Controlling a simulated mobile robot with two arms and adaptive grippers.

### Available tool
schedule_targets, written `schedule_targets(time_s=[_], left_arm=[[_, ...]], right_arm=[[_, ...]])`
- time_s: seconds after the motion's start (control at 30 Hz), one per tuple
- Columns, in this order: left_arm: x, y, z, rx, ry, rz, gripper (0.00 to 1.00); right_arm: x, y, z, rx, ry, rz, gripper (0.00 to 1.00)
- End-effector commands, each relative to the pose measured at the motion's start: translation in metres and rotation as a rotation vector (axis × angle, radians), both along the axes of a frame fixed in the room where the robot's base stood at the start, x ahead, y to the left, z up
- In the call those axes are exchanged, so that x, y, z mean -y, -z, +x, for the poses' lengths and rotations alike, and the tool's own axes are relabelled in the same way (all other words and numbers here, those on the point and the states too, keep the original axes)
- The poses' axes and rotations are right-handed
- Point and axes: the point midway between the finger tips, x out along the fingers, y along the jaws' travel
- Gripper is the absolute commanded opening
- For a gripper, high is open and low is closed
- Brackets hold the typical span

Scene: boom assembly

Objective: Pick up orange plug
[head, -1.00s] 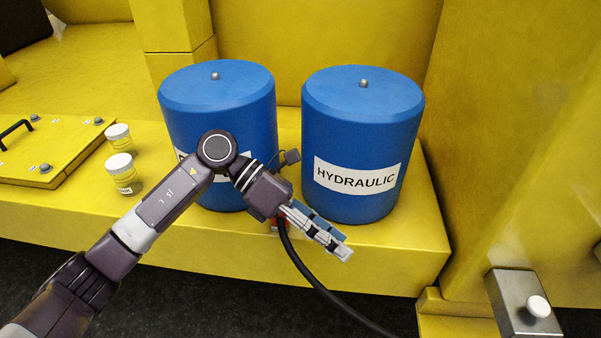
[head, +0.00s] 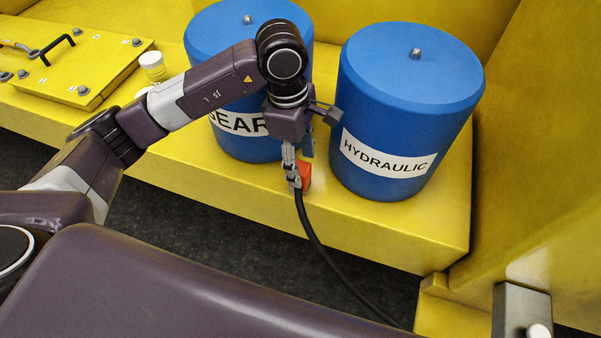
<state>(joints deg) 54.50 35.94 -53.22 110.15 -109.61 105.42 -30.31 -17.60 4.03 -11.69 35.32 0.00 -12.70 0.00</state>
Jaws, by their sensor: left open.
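The orange plug (head: 305,176) is at the front edge of the yellow ledge, between and in front of the two blue drums. A black hose (head: 316,241) runs from it down to the lower right. My left gripper (head: 295,182) points down at the plug, its fingers open beside it and overlapping its left side in the head view. Whether the fingers touch the plug cannot be told. The fingers hide part of the plug. My right gripper is not in view.
A blue drum labelled HYDRAULIC (head: 405,120) stands right of my gripper, and another blue drum (head: 215,45) stands behind my left arm. A yellow hatch plate (head: 85,75) and a white-capped jar (head: 152,62) are at left. A grey box (head: 515,308) is at lower right.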

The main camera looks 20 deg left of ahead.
Motion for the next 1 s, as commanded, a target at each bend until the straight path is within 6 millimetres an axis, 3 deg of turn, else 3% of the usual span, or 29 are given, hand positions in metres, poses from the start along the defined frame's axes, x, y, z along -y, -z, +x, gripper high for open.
schedule_targets(time_s=[0.2, 0.4, 0.7, 1.0], left_arm=[[-0.004, 0.020, -0.001, -0.007, -0.001, -0.001, 0.51], [-0.003, 0.047, -0.001, -0.005, 0.000, -0.001, 0.51], [-0.002, 0.053, 0.000, -0.001, 0.001, -0.002, 0.50], [-0.002, 0.053, 0.000, -0.001, 0.000, -0.002, 0.17]], right_arm=[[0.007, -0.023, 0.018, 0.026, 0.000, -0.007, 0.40], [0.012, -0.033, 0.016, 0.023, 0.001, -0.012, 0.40], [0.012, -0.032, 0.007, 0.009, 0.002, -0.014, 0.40], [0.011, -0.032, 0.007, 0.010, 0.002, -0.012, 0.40]])
